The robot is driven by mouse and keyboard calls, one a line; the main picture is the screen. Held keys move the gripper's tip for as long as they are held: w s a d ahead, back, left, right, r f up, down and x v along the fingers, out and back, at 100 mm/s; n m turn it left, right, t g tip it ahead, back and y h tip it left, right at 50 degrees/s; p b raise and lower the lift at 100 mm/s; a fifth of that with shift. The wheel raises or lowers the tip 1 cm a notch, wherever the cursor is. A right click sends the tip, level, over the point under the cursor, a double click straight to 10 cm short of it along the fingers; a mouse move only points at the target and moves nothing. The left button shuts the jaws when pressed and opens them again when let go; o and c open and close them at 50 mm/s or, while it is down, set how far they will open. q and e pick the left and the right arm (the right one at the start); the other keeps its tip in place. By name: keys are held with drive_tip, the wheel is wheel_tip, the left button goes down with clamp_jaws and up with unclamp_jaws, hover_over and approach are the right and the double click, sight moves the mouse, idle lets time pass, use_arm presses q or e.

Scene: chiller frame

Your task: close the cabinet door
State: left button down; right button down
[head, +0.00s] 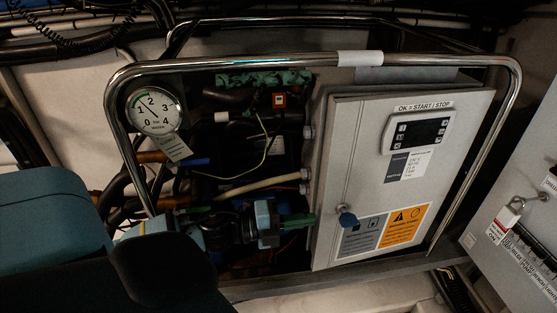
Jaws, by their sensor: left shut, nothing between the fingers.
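The grey cabinet (322,130) stands inside a bent chrome tube frame. The door looks close to flush with the box; I cannot tell whether a small gap is left. My left gripper (306,220) comes in from the lower left, shut and empty, with its tips by the lower left edge of the cabinet. I cannot tell whether they touch it. My right gripper is not in view.
The chrome tube frame (240,60) surrounds the cabinet. A round pressure gauge (154,110) hangs at the left, with hoses and wires behind my left gripper. A grey panel with a padlock (509,212) stands at the far right. A base rail runs below the cabinet.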

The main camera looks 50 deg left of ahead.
sight(340, 211)
use_arm(q)
drive_tip(key=shift+w+a+v, duration=0.15)
drive_tip(key=shift+a+v, duration=0.05)
drive_tip(key=shift+v, duration=0.75)
drive_tip(key=shift+w+a+v, duration=0.1)
drive_tip(key=shift+a+v, duration=0.05)
drive_tip(key=shift+v, duration=0.75)
drive_tip(key=shift+w+a+v, duration=0.15)
drive_tip(key=shift+a+v, duration=0.05)
drive_tip(key=shift+v, duration=0.75)
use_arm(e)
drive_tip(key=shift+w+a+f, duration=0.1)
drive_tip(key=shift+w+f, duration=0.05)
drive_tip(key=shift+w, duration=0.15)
use_arm(q)
drive_tip(key=shift+d, duration=0.1)
